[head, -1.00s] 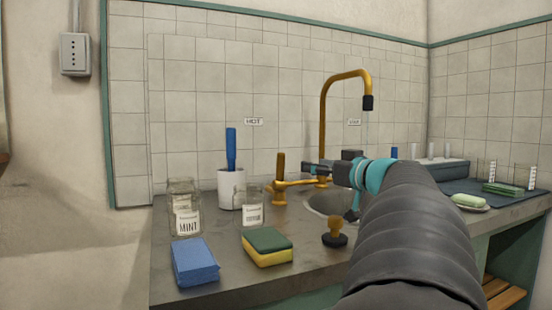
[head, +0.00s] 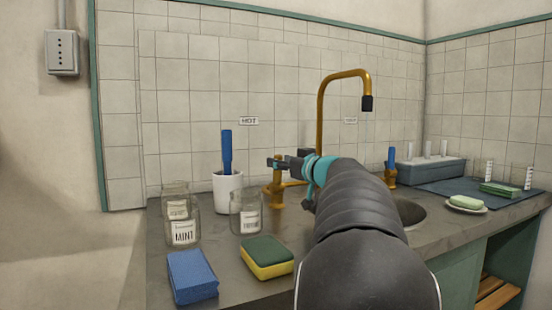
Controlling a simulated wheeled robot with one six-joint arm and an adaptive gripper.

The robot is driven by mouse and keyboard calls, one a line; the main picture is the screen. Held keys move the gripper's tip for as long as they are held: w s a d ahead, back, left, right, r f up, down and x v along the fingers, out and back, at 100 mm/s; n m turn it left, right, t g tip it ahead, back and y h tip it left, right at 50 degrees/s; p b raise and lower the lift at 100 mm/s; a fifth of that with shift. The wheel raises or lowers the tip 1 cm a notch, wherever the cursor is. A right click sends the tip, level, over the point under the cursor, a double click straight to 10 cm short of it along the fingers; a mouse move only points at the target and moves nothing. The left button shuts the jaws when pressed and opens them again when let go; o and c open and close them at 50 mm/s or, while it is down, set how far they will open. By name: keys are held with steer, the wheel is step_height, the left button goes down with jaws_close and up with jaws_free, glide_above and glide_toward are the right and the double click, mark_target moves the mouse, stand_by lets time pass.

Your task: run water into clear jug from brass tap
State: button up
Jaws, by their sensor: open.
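The brass tap (head: 322,110) arches over the sink (head: 408,212), its black nozzle (head: 367,103) pointing down. A brass left valve (head: 277,190) stands under the HOT label, and a blue-topped right valve (head: 390,168) stands beyond the sink. My gripper (head: 276,163) is open at the top of the left valve; whether it touches it I cannot tell. I cannot make out a clear jug; my arm hides much of the sink and the space under the nozzle.
Glass jars (head: 182,222), one labelled MINT, and another labelled glass jar (head: 246,212) stand left. A white cup (head: 227,190), a blue sponge (head: 192,275) and a green-yellow sponge (head: 267,256) are nearby. Soap (head: 466,202) and a rack (head: 430,170) are at right.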

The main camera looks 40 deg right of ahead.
steer(key=shift+w, duration=1)
jaws_close()
steer(key=shift+f, duration=0.1)
